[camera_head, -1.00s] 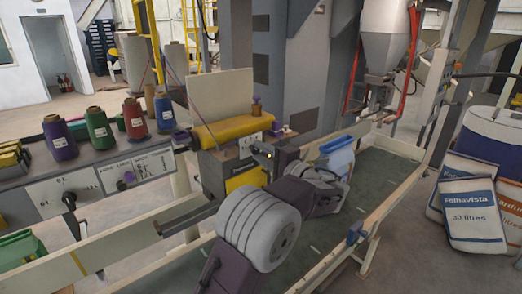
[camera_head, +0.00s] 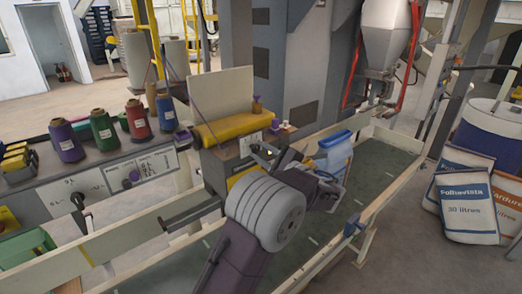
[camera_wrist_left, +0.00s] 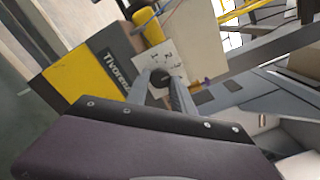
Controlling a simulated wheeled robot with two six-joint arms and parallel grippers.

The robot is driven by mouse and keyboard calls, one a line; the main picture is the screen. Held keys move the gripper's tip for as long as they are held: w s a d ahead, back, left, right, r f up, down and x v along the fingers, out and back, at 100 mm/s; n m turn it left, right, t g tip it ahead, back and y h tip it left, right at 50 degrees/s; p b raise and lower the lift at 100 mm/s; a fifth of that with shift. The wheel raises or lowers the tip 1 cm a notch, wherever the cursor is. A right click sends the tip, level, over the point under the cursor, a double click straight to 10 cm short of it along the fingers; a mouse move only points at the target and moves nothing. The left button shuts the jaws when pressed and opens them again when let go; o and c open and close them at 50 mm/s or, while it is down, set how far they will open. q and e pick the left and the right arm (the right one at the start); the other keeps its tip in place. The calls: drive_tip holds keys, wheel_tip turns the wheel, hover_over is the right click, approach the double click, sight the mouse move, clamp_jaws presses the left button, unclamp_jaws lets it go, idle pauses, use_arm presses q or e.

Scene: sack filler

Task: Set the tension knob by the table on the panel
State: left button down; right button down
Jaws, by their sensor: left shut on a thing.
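The tension knob (camera_wrist_left: 160,77) is a small dark round knob in front of a white number plate (camera_wrist_left: 158,58) in the left wrist view. My left gripper (camera_wrist_left: 161,84) has its two grey fingers on either side of the knob and is shut on it. In the head view my left gripper (camera_head: 272,152) reaches the front of the yellow-topped machine (camera_head: 224,131), and the knob is hidden there. The panel (camera_head: 95,186) at the left carries white printed plates, one of them a table (camera_head: 150,166); its print is too small to read. My right gripper is not in view.
Several thread cones (camera_head: 103,130) stand on top of the panel. A blue and white sack (camera_head: 336,152) stands on the green conveyor (camera_head: 375,170) close behind my arm. Pale rails (camera_head: 385,208) edge the conveyor. Printed sacks (camera_head: 467,206) lean at the right.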

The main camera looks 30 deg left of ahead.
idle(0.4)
use_arm(q)
drive_tip(key=c, duration=1.1)
unclamp_jaws()
drive_tip(key=b+v, duration=0.1)
drive_tip(key=v, duration=0.8)
